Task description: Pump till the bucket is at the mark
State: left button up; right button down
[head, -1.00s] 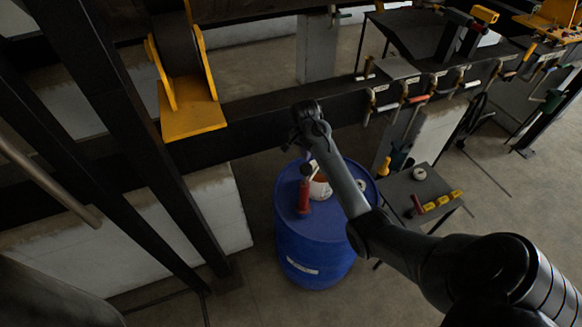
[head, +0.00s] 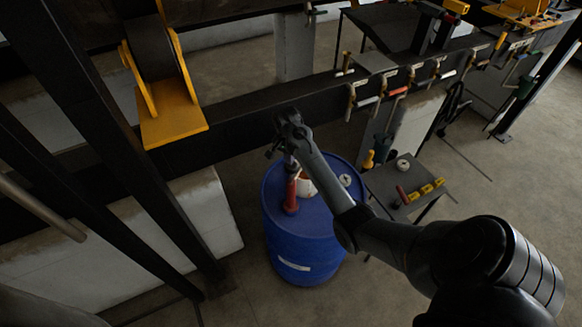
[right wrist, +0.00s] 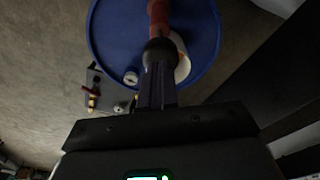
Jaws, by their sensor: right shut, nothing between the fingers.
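A hand pump with a red body (head: 291,196) stands upright on the lid of a blue drum (head: 300,240). A white bucket with orange-brown on it (head: 307,185) is on the drum just behind the pump, partly hidden by my arm. Its fill level and mark cannot be made out. My right gripper (head: 288,156) is over the top of the pump. In the right wrist view its fingers (right wrist: 159,72) are shut and empty, with a dark round knob (right wrist: 159,50) in line with their tips and the red pump body (right wrist: 158,14) beyond. Contact with the knob is unclear. My left gripper is not in view.
A small dark table (head: 412,188) with yellow and red items stands right of the drum. A dark beam (head: 235,122) with clamps runs behind it. A yellow bracket (head: 172,125) is at left. A round white gauge or cap (right wrist: 131,78) sits on the drum lid.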

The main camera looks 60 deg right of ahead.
aim_at(289, 168)
jog(key=shift+d+f, duration=0.1)
jog(key=shift+f, duration=1.4)
jog(key=shift+f, duration=0.2)
notch_tip(289, 168, down, 5)
jog(key=shift+r+b, duration=0.1)
jog(key=shift+b, duration=0.95)
jog(key=shift+a+r+p, duration=0.2)
jog(key=shift+r+p, duration=0.2)
jog(key=shift+p, duration=0.25)
jog(key=a, duration=0.2)
jog(key=shift+a+r+p, duration=0.2)
jog(key=shift+a+p, duration=0.1)
jog(key=shift+p, duration=0.1)
